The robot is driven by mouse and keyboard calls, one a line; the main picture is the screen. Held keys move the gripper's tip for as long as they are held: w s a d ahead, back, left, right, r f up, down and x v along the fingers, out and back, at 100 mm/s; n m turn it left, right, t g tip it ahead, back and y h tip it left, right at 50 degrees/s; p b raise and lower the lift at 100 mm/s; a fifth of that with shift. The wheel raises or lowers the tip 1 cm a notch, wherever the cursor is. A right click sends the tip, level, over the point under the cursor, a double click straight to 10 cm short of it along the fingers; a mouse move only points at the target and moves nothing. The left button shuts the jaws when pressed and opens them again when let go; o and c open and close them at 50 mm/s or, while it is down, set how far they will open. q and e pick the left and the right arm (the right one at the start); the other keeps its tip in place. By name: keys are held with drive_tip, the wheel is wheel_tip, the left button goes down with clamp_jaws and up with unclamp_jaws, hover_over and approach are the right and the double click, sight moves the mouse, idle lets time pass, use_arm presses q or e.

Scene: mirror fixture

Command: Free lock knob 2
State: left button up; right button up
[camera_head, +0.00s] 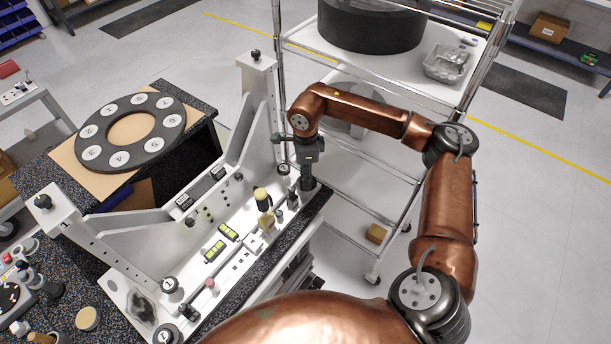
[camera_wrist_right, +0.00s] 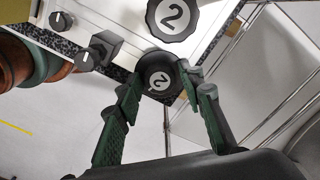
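In the right wrist view, a small black round knob with a "2" on its white face (camera_wrist_right: 159,81) sits at the fixture's edge. A larger dark knob also marked "2" (camera_wrist_right: 174,14) is above it, partly cut off by the picture's edge. My right gripper (camera_wrist_right: 161,92) has its fingers spread, one on each side of the small knob. I cannot tell whether the fingertips touch it. In the head view, my right gripper (camera_head: 307,182) points down at the fixture's far right end and hides the small knob. A white-topped dark knob (camera_head: 284,169) stands just left of it. My left gripper is out of view.
The white fixture (camera_head: 160,247) carries upright brackets, more knobs and a yellow-topped post (camera_head: 262,197). Two small black knobs (camera_wrist_right: 61,21) (camera_wrist_right: 90,60) are left in the wrist view. A wire-shelf cart (camera_head: 345,150) stands close behind my right gripper. A numbered black ring (camera_head: 88,131) lies at left.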

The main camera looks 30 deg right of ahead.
wheel_tip(320, 180, up, 12)
idle(0.6)
